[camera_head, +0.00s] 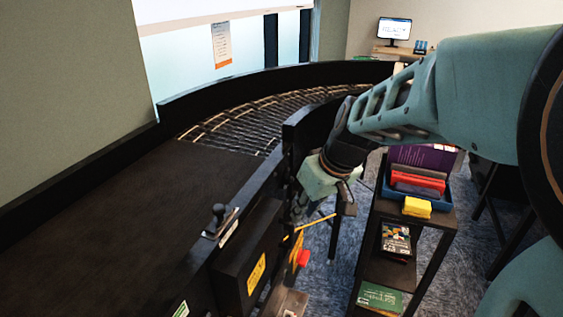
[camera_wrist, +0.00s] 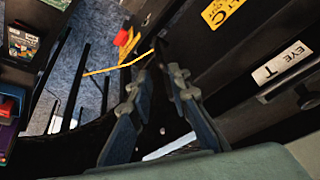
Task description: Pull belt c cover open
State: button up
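A black box-like cover (camera_head: 232,262) with a yellow label is fixed to the conveyor's side in the head view. In the wrist view, a yellow label with a letter C (camera_wrist: 220,11) is on a dark panel at the upper right. My gripper (camera_head: 300,208) points down beside the conveyor's outer side, beyond the box. In the wrist view, my gripper's two fingers (camera_wrist: 159,62) converge on a dark area left of the label. Their tips are dark and hard to make out, and I cannot tell whether they touch or hold anything.
A yellow rod or cord (camera_wrist: 115,69) runs near the fingertips. A red part (camera_head: 303,258) sticks out below the conveyor edge. A black knob (camera_head: 218,212) stands on the rail. A shelf cart (camera_head: 438,228) with a blue bin (camera_head: 440,201) stands right. Carpet shows between cart and conveyor.

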aim_at(293, 230)
jog(key=shift+n, duration=0.3)
jog(key=b+x, duration=0.5)
jog(key=x, duration=0.6)
jog(key=shift+s+d+f, duration=0.1)
jog(key=shift+s+d, duration=0.05)
jog(key=shift+w+f+b, duration=0.3)
jog(key=shift+f, duration=0.2)
jog(key=shift+c, duration=0.4)
grip_shut()
